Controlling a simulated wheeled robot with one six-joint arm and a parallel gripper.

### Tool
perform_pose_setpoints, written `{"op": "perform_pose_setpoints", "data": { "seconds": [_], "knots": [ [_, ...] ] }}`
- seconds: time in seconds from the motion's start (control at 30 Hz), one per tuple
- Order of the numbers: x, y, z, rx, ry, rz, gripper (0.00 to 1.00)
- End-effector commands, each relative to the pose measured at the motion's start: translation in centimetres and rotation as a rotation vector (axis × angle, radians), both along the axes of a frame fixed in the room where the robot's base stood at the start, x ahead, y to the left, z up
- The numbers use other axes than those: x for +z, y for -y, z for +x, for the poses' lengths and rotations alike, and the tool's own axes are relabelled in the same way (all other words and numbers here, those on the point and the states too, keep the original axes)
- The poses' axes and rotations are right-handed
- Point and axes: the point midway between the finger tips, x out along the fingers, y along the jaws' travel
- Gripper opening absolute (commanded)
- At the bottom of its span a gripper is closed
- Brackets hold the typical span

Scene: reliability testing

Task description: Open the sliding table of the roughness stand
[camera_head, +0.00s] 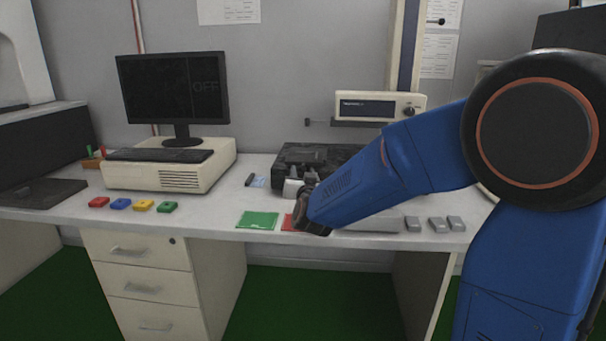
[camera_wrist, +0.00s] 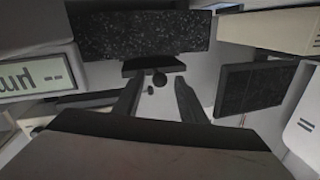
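The roughness stand has a cream measuring unit (camera_head: 380,106) on a tall column (camera_head: 404,50) and a dark speckled base at the back of the desk. In the wrist view, a dark speckled slab (camera_wrist: 140,32) lies ahead, with a dark bar (camera_wrist: 152,64) at its near edge. A small round dark knob (camera_wrist: 159,79) shows just below the bar. My gripper (camera_wrist: 158,86) is open, with one finger on each side of the knob in the picture. I cannot tell whether the fingers touch it. In the head view, my arm hides part of the stand.
A display (camera_wrist: 35,75) is close at left in the wrist view. A monitor (camera_head: 175,90) and keyboard (camera_head: 160,155) stand at left on the desk. Coloured blocks (camera_head: 143,205), a green card (camera_head: 258,220) and grey blocks (camera_head: 438,224) lie along the front.

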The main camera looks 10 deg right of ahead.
Motion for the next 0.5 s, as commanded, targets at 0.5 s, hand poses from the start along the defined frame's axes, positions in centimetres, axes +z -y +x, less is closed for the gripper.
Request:
{"op": "perform_pose_setpoints", "data": {
  "seconds": [0.5],
  "knots": [
    [0.0, -1.1, -8.6, 0.003, 0.001, 0.001, 0.38]
  ]
}}
